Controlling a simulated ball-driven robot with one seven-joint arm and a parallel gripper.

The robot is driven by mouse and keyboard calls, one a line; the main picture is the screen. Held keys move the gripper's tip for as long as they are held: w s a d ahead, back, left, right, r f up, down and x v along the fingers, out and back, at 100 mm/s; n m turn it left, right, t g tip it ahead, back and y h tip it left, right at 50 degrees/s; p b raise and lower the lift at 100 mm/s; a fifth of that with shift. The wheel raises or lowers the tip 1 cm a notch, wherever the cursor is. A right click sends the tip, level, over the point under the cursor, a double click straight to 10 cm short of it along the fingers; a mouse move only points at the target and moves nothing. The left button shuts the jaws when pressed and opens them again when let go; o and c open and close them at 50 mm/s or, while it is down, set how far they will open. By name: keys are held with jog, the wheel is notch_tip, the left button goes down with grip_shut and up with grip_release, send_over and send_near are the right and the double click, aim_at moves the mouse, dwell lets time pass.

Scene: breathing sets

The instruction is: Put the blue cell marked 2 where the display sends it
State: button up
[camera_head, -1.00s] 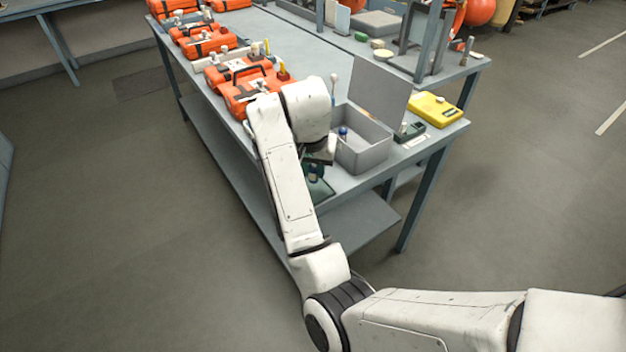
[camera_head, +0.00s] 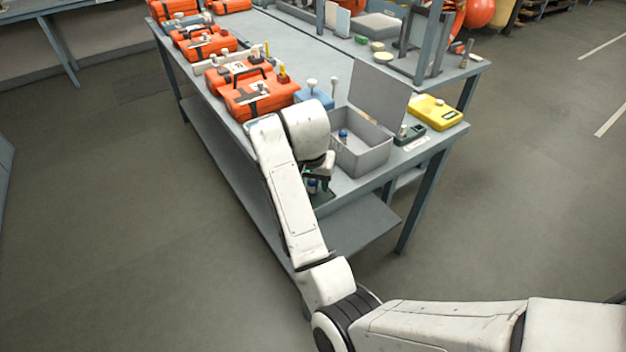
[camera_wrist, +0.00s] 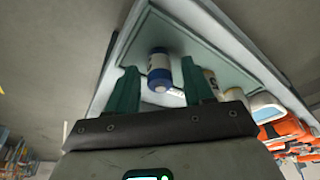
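My gripper (camera_head: 316,180) hangs over the near end of the table, left of the open grey box. In the wrist view its green fingers (camera_wrist: 162,88) stand apart, with a blue and white cell (camera_wrist: 159,72) seen between them and a gap on each side. The cell's marking is too small to read. A blue and white cell (camera_head: 313,186) shows just under my gripper, at the dark green mat (camera_head: 325,197). Another blue-topped cell (camera_head: 343,135) stands inside the grey box (camera_head: 365,158). No readable display text shows.
A dark green meter (camera_head: 410,133) and a yellow case (camera_head: 435,112) lie right of the box. Orange cases (camera_head: 258,97) line the table's left side. A blue item (camera_head: 315,99) stands behind my wrist. Pale cylinders (camera_wrist: 211,82) show beside the right finger. The table middle is clear.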

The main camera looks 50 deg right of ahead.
jog(key=p+v, duration=0.5)
jog(key=v, duration=0.7)
jog(key=s+f+n+h, duration=0.1)
jog(key=s+f+n, duration=0.5)
jog(key=s+f, duration=0.4)
jog(key=s+a+f+n+y, duration=0.3)
jog(key=s+a+f+n, duration=0.3)
jog(key=s+a, duration=0.6)
notch_tip(320, 180, down, 3)
jog(key=s, duration=0.3)
jog(key=shift+a+r, duration=0.15)
jog(key=shift+r, duration=0.05)
